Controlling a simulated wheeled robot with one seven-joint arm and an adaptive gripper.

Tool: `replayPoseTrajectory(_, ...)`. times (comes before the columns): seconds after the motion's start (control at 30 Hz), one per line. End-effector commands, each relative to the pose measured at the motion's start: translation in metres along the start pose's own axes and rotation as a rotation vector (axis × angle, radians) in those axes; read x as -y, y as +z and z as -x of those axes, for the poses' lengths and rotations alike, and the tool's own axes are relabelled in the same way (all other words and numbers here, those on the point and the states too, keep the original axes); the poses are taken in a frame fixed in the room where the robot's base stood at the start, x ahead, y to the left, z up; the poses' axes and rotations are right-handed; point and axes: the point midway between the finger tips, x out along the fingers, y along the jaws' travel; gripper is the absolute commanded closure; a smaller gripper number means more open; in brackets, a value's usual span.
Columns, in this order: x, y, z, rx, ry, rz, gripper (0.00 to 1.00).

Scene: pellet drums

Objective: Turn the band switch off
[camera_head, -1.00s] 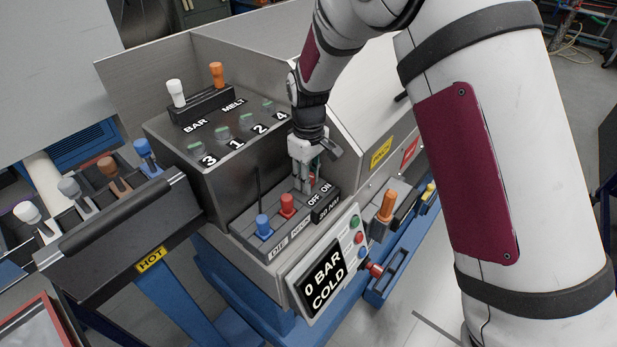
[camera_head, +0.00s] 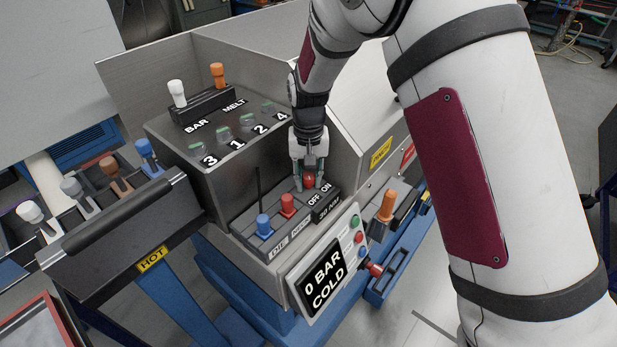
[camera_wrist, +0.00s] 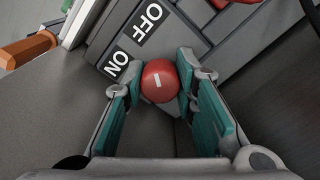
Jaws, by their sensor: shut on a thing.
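The band switch is a red ball knob (camera_head: 309,180) on the small panel (camera_head: 327,207) with OFF and ON labels, at the front of the grey machine. My gripper (camera_head: 307,184) comes down on it from above, shut on the knob with a finger on either side. In the wrist view the red knob (camera_wrist: 160,82), with a short white mark on top, sits between the teal finger pads of my gripper (camera_wrist: 156,86). The ON label (camera_wrist: 115,65) lies close to the knob, and the OFF label (camera_wrist: 147,22) lies farther away. The knob's stem is hidden.
Red (camera_head: 287,205) and blue (camera_head: 264,226) levers stand left of the switch, near a thin dark rod. A display (camera_head: 323,281) reads "0 BAR COLD". An orange handle (camera_head: 387,205) stands to the right. Metal side walls rise behind my gripper.

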Motion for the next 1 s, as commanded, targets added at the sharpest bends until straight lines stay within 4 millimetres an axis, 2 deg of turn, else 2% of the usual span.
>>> replayPoseTrajectory(0.3, 0.0003, -0.0004, 0.0004, -0.001, 0.000, -0.081, 1.00)
replayPoseTrajectory(0.73, 0.0004, -0.0003, 0.0003, -0.001, -0.001, -0.088, 1.00)
replayPoseTrajectory(0.77, 0.0004, -0.0003, 0.0003, -0.001, -0.001, -0.088, 0.70)
replayPoseTrajectory(0.83, 0.0004, -0.0002, 0.0003, -0.001, -0.001, -0.088, 0.54)
replayPoseTrajectory(1.0, 0.0003, -0.0001, 0.0002, -0.001, 0.000, -0.088, 0.54)
